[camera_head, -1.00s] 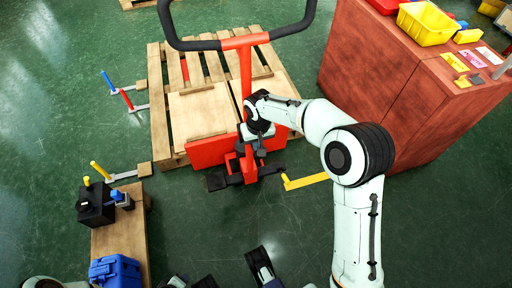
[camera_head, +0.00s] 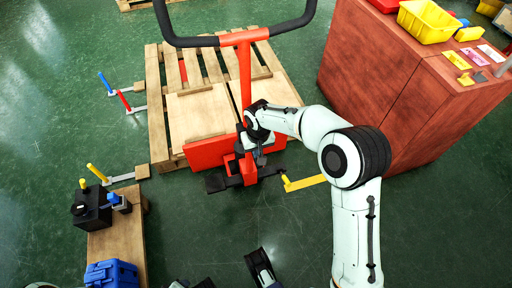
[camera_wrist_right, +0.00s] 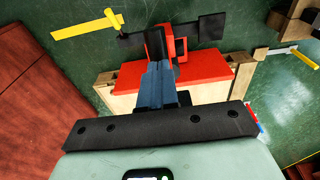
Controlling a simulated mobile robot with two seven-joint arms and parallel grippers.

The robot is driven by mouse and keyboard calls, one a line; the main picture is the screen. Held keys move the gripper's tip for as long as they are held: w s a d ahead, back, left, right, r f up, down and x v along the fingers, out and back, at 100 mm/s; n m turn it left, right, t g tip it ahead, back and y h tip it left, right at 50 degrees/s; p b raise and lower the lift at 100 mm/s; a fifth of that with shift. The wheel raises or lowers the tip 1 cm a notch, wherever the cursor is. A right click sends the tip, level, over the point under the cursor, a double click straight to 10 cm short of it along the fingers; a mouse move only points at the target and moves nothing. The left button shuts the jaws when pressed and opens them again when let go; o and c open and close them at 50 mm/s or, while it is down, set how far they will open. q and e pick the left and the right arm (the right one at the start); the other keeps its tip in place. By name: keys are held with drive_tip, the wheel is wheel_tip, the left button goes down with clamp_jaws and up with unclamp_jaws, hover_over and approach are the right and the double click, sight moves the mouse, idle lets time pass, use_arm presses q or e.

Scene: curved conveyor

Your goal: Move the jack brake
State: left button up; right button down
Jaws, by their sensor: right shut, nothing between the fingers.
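A red pallet jack (camera_head: 207,153) stands at a wooden pallet, with a tall red post (camera_head: 245,75) and a black looped handle (camera_head: 190,41). A black pedal (camera_head: 216,184) and a yellow lever (camera_head: 303,184) sit low on opposite sides of its base. I cannot tell for certain which part is the brake. My right gripper (camera_head: 259,157) is shut and empty, pointing down close over the jack's base. In the wrist view its blue-grey fingers (camera_wrist_right: 156,85) overlap the red base; contact is unclear. The yellow lever (camera_wrist_right: 86,26) and black pedal (camera_wrist_right: 211,27) also show there.
A red-brown cabinet (camera_head: 378,75) with a yellow bin (camera_head: 428,22) stands at right, near my right arm. The wooden pallet (camera_head: 204,114) lies behind the jack. A board with a black box (camera_head: 91,208) and blue case (camera_head: 111,273) is at lower left.

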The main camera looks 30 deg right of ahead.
drive_tip(key=shift+s+a+r+p, duration=0.15)
drive_tip(key=shift+s+r+p, duration=0.2)
drive_tip(key=shift+s, duration=0.3)
drive_tip(key=shift+s+a+r+p, duration=0.1)
drive_tip(key=shift+s+r+p, duration=0.1)
drive_tip(key=shift+s+p, duration=0.35)
drive_tip(key=shift+s+a, duration=0.1)
drive_tip(key=shift+s, duration=0.2)
use_arm(q)
drive_tip(key=shift+r, duration=0.95)
use_arm(e)
drive_tip(key=shift+f, duration=0.1)
use_arm(q)
drive_tip(key=shift+a, duration=0.1)
use_arm(e)
drive_tip(key=shift+r, duration=0.3)
use_arm(q)
drive_tip(key=s+d+r+g+p, duration=0.1)
drive_tip(key=s+d+r+p, duration=0.1)
drive_tip(key=s+r+p, duration=0.1)
drive_tip(key=shift+s+d+r+g+h+p, duration=0.35)
drive_tip(key=shift+s+r, duration=0.2)
drive_tip(key=shift+s, duration=0.55)
use_arm(e)
wheel_tip(320, 180, up, 13)
drive_tip(key=s, duration=0.1)
drive_tip(key=shift+a, duration=0.15)
drive_tip(key=shift+s+f, duration=0.1)
drive_tip(key=shift+f, duration=0.05)
